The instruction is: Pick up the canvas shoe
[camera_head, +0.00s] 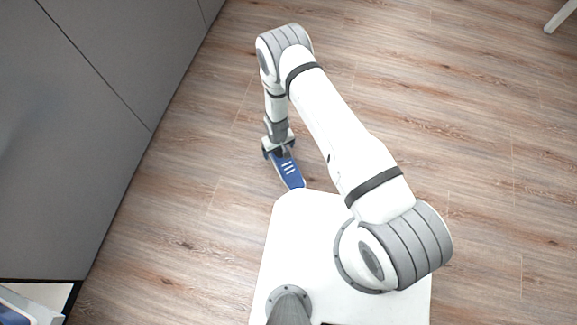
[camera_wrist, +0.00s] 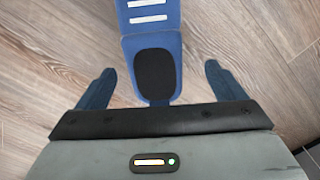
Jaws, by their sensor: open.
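The canvas shoe (camera_head: 288,170) is blue with white stripes and lies on the wooden floor just beyond the edge of my white base. In the wrist view the shoe (camera_wrist: 152,35) shows its white bars at the top and a dark oval opening nearer to me. My gripper (camera_head: 279,150) points down at the end of the shoe away from my base. In the wrist view my gripper (camera_wrist: 160,85) is open, its two blue fingers apart on either side of the shoe's opening end. Floor shows between each finger and the shoe. Contact cannot be seen in the head view.
A grey cabinet front (camera_head: 90,110) runs along the left. A white object (camera_head: 35,305) shows at the lower left corner. A white leg-like piece (camera_head: 560,15) shows at the upper right. The wooden floor (camera_head: 470,120) on the right is clear.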

